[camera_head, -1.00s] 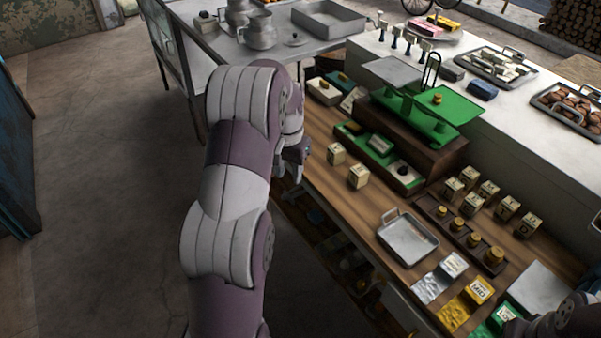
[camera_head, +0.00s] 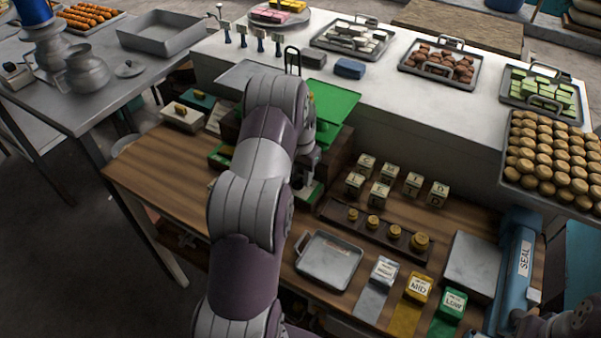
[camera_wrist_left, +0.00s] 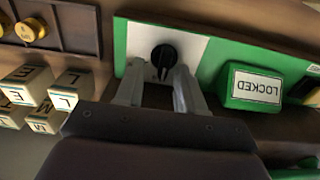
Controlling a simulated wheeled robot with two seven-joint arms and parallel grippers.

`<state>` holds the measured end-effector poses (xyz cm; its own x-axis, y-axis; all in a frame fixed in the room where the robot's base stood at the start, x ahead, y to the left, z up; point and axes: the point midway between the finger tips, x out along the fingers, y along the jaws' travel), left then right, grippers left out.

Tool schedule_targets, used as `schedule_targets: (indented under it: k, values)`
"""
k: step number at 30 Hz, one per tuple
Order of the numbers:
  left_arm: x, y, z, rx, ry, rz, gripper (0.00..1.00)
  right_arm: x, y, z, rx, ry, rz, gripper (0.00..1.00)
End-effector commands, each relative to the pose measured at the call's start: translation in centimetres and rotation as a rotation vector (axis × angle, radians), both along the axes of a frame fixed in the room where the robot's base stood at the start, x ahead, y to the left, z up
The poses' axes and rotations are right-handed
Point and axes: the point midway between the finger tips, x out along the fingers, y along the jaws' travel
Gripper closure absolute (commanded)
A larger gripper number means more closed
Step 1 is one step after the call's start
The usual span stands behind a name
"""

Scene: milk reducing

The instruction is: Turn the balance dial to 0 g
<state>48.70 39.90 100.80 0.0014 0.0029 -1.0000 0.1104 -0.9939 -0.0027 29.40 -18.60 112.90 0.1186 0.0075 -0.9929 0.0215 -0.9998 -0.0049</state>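The balance dial (camera_wrist_left: 163,56) is a round black knob on a white plate of a green panel, at the top middle of the left wrist view. Its pointer ridge looks roughly upright there; no gram marks are readable. My left gripper (camera_wrist_left: 158,76) is open, its fingertips to either side of the dial's lower part; whether they touch it I cannot tell. In the head view my left gripper (camera_head: 306,172) is at the front of the green-topped balance (camera_head: 336,106), and my arm hides much of it.
A green block reading LOCKED (camera_wrist_left: 257,86) sits right of the dial in the wrist view. Lettered cubes (camera_head: 381,192) and a rack of brass weights (camera_head: 372,222) stand right of the balance. A metal tray (camera_head: 329,262) lies in front.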

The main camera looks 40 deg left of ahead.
Motion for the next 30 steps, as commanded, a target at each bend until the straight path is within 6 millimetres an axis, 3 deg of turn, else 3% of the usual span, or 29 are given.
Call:
schedule_targets:
  k: [1,2,5,20,30]
  values:
    - [-0.01,0.01,-0.03,0.000,0.000,0.000,0.62,0.01,0.01,-0.03,0.000,0.000,0.000,0.57]
    - [-0.01,0.01,-0.03,0.000,0.000,0.000,0.68,0.02,0.01,-0.03,0.000,0.000,0.000,0.57]
    - [-0.01,0.01,-0.02,0.000,0.000,0.000,1.00,0.02,0.01,-0.03,0.000,0.000,0.000,0.57]
    - [-0.11,0.04,0.01,-0.001,0.004,0.022,1.00,0.02,0.01,-0.09,0.000,0.000,0.000,0.57]
    - [-0.16,0.26,-0.04,-0.001,0.003,0.218,1.00,0.02,0.01,-0.68,0.000,0.000,0.000,0.57]
